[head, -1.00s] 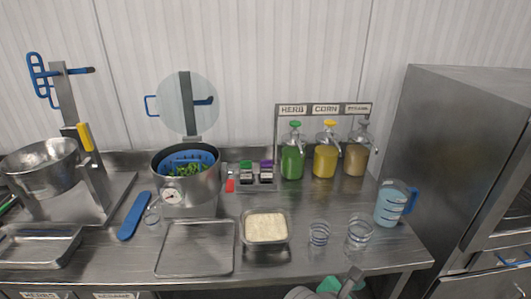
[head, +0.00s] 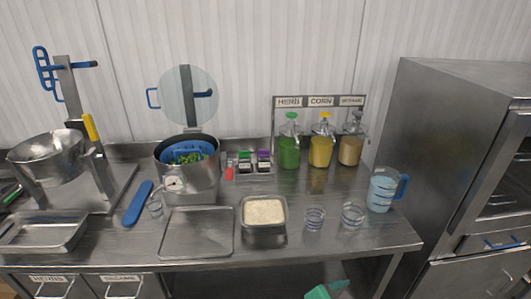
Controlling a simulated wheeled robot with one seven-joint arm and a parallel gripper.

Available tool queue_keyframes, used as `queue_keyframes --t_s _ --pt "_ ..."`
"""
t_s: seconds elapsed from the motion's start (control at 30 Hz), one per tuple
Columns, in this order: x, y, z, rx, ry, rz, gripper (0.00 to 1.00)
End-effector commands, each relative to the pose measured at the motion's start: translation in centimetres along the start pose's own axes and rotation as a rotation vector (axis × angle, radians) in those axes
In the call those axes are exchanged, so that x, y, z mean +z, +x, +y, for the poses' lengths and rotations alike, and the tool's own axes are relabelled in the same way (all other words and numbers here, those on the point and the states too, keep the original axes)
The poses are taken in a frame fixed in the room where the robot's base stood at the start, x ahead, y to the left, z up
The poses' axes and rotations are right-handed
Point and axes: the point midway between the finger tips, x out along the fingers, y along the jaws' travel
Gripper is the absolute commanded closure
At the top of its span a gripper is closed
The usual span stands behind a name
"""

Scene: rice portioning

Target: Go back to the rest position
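My gripper is not in view in the head view, and no part of my arm shows clearly over the counter. The steel counter (head: 300,254) stands in front of me. On it is a steel pan of rice (head: 264,211), with two clear glasses (head: 314,217) (head: 352,215) to its right. A blue measuring jug (head: 383,190) stands near the counter's right end. An empty flat steel tray (head: 197,232) lies to the left of the rice.
A pot (head: 188,170) with a blue basket, a blue paddle (head: 137,203) and a bowl stand (head: 105,180) are at left. Pump dispensers (head: 321,150) stand at the back. A steel cabinet (head: 440,150) is at right. A green object (head: 319,292) shows below the counter.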

Motion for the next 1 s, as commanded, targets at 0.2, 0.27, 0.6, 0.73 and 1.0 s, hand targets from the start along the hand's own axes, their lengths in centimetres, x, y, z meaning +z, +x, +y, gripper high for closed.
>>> queue_keyframes --t_s 0.2,0.27,0.6,0.73,1.0 --pt "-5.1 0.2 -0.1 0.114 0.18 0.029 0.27" --pt "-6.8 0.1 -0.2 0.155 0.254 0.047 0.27" --pt "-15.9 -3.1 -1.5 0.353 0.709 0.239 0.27" --pt "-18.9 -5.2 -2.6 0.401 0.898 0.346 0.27" --pt "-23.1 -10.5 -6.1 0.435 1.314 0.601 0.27"
